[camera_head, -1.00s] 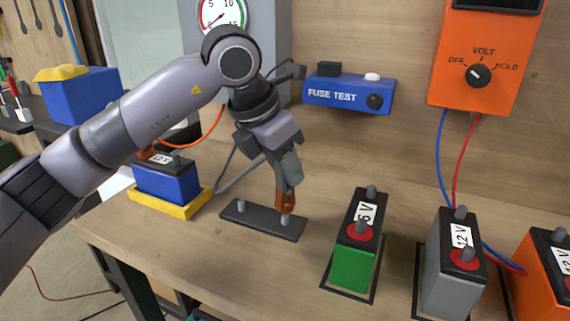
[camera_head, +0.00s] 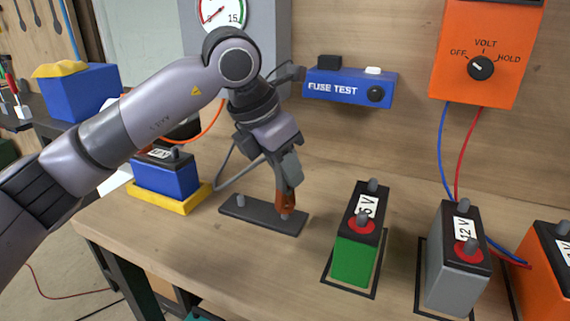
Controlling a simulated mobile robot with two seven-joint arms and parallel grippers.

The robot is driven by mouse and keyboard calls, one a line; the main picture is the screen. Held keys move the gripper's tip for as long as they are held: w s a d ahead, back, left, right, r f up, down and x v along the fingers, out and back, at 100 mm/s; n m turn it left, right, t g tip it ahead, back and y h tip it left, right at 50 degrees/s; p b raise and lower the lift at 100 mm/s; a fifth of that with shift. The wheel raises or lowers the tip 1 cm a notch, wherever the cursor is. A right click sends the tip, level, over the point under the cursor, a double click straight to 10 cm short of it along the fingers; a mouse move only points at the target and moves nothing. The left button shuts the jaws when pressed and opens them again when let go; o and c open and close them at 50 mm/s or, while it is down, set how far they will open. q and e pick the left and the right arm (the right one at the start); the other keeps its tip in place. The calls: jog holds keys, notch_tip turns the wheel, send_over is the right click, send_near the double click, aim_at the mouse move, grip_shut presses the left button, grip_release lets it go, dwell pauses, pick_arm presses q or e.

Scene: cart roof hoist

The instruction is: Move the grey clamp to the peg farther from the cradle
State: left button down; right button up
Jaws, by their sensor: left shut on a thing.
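The grey clamp (camera_head: 290,168) with copper-coloured jaws is held by my left gripper (camera_head: 280,148), which is shut on it. The clamp points down at the right peg of a dark two-peg plate (camera_head: 262,216). Its jaw tips are at that peg and hide most of it; I cannot tell how firmly they grip it. The left peg (camera_head: 241,201) is bare. The yellow cradle (camera_head: 172,203), holding a blue battery (camera_head: 168,178), is left of the plate, so the right peg is the farther one. My right gripper is out of view.
Green (camera_head: 353,262), grey (camera_head: 452,284) and orange (camera_head: 549,277) batteries stand at the right. A blue fuse tester (camera_head: 345,91) and an orange meter (camera_head: 482,55) are on the back wall. A grey cable (camera_head: 232,181) runs behind the plate. The bench in front of the plate is clear.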

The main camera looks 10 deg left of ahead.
pick_arm(q)
jog(key=shift+f+b, duration=0.7)
jog(key=shift+f, duration=0.3)
jog(key=c, duration=0.8)
grip_release()
jog(key=shift+r, duration=0.1)
jog(key=v, duration=0.7)
jog(key=shift+r+p, duration=0.1)
jog(key=shift+p, duration=0.2)
